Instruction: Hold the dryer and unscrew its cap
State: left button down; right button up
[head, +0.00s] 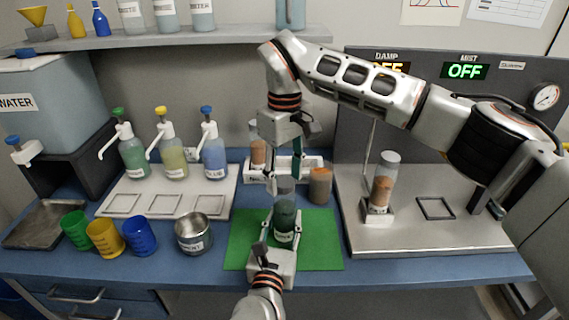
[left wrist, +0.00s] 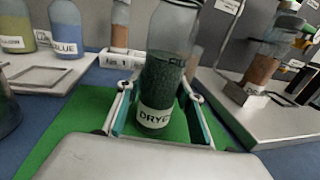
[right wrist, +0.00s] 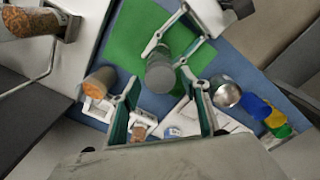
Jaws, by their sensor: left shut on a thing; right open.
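The dryer (head: 285,222) is an upright clear bottle with dark green contents, over the green mat (head: 243,250). Its label shows in the left wrist view (left wrist: 156,118). My left gripper (head: 284,236) is shut on its lower body, one finger on each side. The grey cap (head: 285,186) is on top of the bottle; its round top shows in the right wrist view (right wrist: 160,76). My right gripper (head: 285,168) is open and points down above the cap, which lies between or just beyond its fingertips. I cannot tell whether they touch it.
A jar with orange-brown contents (head: 320,186) stands close to the right of the dryer. A white rack (head: 262,177) holds a bottle behind it. A metal cup (head: 193,234) and coloured cups (head: 105,238) stand left. A bottle (head: 382,185) stands on the grey station at right.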

jog(key=shift+f, duration=0.25)
jog(key=c, duration=1.2)
